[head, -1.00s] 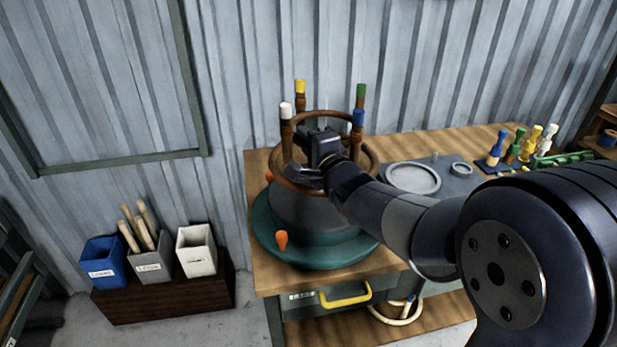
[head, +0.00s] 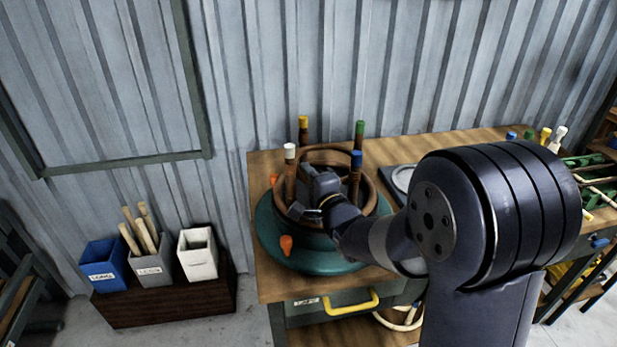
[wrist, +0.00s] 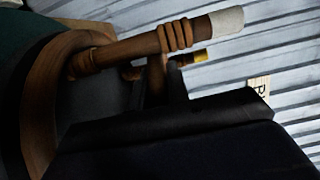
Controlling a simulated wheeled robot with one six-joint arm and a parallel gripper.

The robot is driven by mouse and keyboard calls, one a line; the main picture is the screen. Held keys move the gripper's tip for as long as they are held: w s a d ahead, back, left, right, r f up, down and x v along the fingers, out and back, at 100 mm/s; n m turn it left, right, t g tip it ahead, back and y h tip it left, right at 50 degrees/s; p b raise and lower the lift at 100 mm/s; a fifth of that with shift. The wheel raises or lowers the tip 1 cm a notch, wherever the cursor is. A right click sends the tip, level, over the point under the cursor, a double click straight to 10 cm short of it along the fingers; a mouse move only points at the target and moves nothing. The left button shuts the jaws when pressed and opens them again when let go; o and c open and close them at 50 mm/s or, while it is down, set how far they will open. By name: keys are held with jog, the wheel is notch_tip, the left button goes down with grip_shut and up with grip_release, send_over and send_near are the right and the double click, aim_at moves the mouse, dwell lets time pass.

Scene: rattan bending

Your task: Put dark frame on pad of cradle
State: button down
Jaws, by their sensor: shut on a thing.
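The dark frame (head: 290,182) is a brown rattan ring with upright posts capped white, yellow, green and blue. My gripper (head: 308,200) is shut on it, at the side toward me between the white and blue posts. The frame sits low over the teal round cradle (head: 318,262), which has orange knobs. The pad is hidden under the frame and my gripper, so I cannot tell whether they touch. In the wrist view, the frame's white-capped post (wrist: 190,38) crosses the top, and a curved brown band (wrist: 42,105) lies at the left against the teal cradle (wrist: 18,45).
The cradle stands at the left end of a wooden workbench (head: 275,290) with a yellow-handled drawer (head: 352,300). A round grey plate (head: 403,178) lies right of it, partly behind my arm. Blue, grey and white bins (head: 197,255) stand on a low box at the left.

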dwell(0.3)
jog(key=c, duration=1.8)
grip_release()
jog(key=shift+f, duration=0.1)
jog(key=o, duration=0.4)
jog(key=shift+o, duration=0.2)
jog(key=shift+s, duration=0.1)
jog(key=b+v, duration=0.1)
jog(key=v, duration=1.1)
